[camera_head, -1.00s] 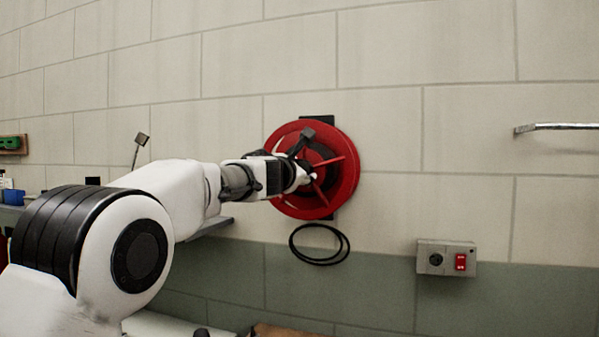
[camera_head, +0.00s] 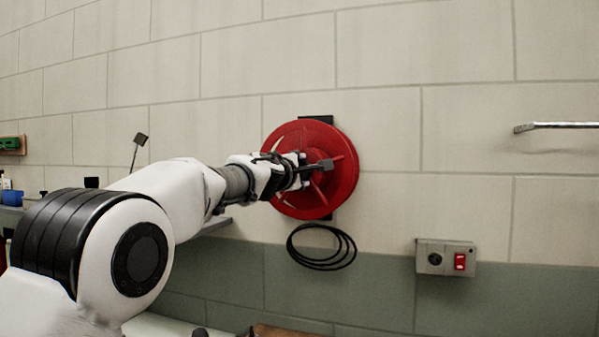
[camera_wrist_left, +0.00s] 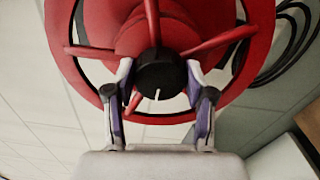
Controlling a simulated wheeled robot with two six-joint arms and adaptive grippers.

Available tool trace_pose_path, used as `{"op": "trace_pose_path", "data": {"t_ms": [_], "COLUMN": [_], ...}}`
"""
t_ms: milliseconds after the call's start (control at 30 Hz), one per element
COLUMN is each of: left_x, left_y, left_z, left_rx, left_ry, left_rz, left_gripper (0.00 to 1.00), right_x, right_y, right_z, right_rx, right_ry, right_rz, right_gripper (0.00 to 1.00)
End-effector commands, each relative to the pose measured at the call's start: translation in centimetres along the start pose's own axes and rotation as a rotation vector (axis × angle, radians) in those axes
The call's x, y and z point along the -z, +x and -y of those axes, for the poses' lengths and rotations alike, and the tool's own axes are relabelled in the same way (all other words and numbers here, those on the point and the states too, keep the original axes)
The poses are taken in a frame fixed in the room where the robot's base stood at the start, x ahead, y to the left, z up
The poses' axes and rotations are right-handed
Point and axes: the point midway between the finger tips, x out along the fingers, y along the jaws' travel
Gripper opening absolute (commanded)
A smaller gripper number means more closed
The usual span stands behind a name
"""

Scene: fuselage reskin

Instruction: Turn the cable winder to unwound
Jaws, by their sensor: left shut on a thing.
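The red cable winder (camera_head: 343,177) is mounted on the wall in front of me; it also fills the top of the left wrist view (camera_wrist_left: 110,22). My left gripper (camera_head: 304,172) reaches its face from the left. In the left wrist view my left gripper (camera_wrist_left: 160,84) is shut on the black hub knob (camera_wrist_left: 161,70) at the winder's centre, with a finger on each side. A white mark shows on the knob. Black cable (camera_head: 322,247) hangs in loose loops below the winder and also shows at the right of the wrist view (camera_wrist_left: 290,45). My right gripper is not in view.
A grey box with a red switch (camera_head: 446,258) is on the wall to the right. A metal bar (camera_head: 555,127) sticks out at the far right. A shelf with small items (camera_head: 12,196) is at the left edge.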

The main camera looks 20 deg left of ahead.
Motion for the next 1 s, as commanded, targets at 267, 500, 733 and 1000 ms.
{"op": "trace_pose_path", "data": {"t_ms": [267, 500, 733, 1000], "left_x": [0.10, 0.12, 0.11, 0.05], "left_y": [-0.10, -0.10, -0.07, -0.03], "left_z": [-0.49, -0.50, -0.36, -0.13], "left_rx": [-0.009, -0.009, -0.007, -0.003], "left_ry": [0.040, 0.040, 0.038, 0.038], "left_rz": [-0.003, -0.004, -0.003, -0.001], "left_gripper": [0.20, 0.20, 0.80, 0.80], "right_x": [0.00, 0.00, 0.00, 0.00], "right_y": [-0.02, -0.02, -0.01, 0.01], "right_z": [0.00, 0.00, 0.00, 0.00], "right_rx": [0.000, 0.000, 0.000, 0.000], "right_ry": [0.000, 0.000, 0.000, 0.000], "right_rz": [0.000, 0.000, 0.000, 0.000], "right_gripper": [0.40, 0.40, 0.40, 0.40]}}
